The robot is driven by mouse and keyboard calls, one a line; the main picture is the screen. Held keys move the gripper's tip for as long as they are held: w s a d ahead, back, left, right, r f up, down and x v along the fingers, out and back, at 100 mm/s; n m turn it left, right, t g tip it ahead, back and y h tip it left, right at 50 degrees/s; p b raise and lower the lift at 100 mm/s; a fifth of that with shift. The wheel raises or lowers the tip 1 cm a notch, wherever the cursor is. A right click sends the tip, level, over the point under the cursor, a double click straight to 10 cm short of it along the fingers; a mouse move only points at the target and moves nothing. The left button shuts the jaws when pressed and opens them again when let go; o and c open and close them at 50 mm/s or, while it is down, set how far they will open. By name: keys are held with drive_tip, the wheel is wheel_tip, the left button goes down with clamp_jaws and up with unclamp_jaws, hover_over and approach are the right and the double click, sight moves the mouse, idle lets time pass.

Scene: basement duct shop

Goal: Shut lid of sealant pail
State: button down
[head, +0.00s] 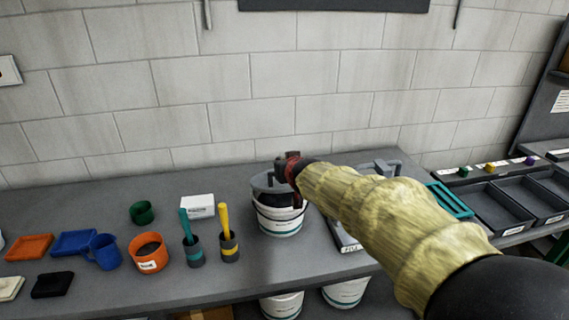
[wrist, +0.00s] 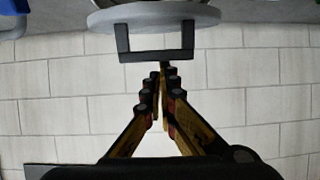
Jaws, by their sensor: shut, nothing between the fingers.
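The sealant pail (head: 280,222) is white with a printed label and stands on the grey bench near the middle of the head view. Its dark inside shows below the grey lid (head: 262,182), which is raised and tilted at the back of the pail. My gripper (head: 287,166) is above the pail beside the lid and hides part of it. In the wrist view the lid (wrist: 150,18) is at the top, with a dark bracket handle (wrist: 157,56). My gripper (wrist: 160,72) is shut and empty, its tips at the handle's bar; I cannot tell whether they touch.
Left of the pail stand two dark cups with a yellow (head: 223,218) and a teal handle (head: 187,222), an orange pot (head: 148,254) and a blue mug (head: 103,251). Grey bins (head: 497,208) stand at the right. A block wall (head: 240,90) is behind the bench.

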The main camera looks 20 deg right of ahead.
sight(288, 190)
drive_tip(key=shift+s+d+f+t+h+b, duration=0.15)
drive_tip(key=shift+s+f+t+b, duration=0.25)
drive_tip(key=shift+f, duration=0.2)
drive_tip(key=shift+s+d+f+t+h+b, duration=0.15)
drive_tip(key=shift+s+f+t+b, duration=0.15)
drive_tip(key=shift+s+f, duration=0.25)
drive_tip(key=shift+s+a+f+b, duration=0.1)
drive_tip(key=shift+s+f+b, duration=0.35)
drive_tip(key=shift+f, duration=0.35)
drive_tip(key=shift+s+a+f+b, duration=0.1)
drive_tip(key=shift+s+f+b, duration=0.15)
drive_tip(key=shift+f+b, duration=0.4)
drive_tip(key=shift+s+a+f+b, duration=0.1)
drive_tip(key=shift+s+f+b, duration=0.3)
drive_tip(key=shift+f, duration=0.5)
drive_tip(key=shift+r, duration=0.1)
